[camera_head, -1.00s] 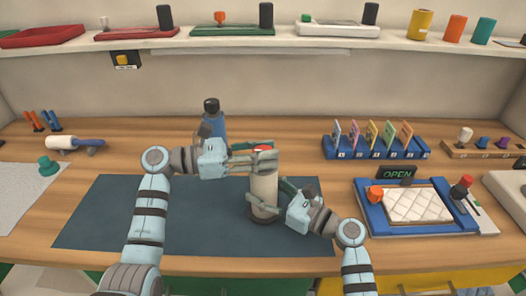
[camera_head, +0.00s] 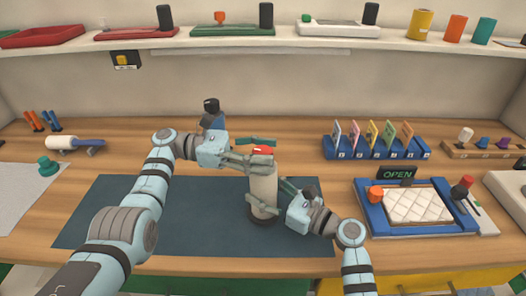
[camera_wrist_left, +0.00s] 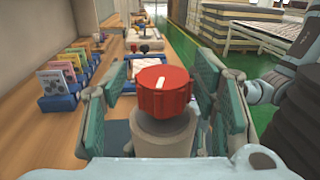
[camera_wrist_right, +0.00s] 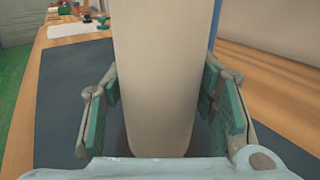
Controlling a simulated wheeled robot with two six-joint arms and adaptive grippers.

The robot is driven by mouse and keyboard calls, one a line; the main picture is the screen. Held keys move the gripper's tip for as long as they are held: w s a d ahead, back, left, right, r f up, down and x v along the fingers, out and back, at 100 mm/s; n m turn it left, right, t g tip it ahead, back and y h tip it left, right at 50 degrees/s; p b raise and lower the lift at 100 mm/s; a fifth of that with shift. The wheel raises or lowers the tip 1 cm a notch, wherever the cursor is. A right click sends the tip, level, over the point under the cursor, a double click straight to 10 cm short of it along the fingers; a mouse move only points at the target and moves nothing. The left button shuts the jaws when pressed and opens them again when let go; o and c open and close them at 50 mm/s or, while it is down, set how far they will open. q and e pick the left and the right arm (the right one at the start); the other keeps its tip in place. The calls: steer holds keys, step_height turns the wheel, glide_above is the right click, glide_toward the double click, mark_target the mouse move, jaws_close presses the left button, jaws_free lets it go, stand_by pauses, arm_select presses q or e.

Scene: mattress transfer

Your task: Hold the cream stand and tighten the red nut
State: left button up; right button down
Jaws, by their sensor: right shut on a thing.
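The cream stand (camera_head: 264,187) stands upright on the dark mat, and it fills the middle of the right wrist view (camera_wrist_right: 168,75). The red nut (camera_head: 262,150) sits on top of the stand; in the left wrist view the red nut (camera_wrist_left: 164,91) shows a white mark on its top. My left gripper (camera_head: 262,152) is open, with one finger on each side of the nut and visible gaps between. My right gripper (camera_head: 268,198) is shut on the lower part of the stand. The stand's far side is hidden.
The dark mat (camera_head: 130,215) has free room left of the stand.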

mark_target(262, 149)
steer(key=shift+r, duration=0.1)
arm_select(q)
step_height(262, 149, up, 10)
stand_by(0.4)
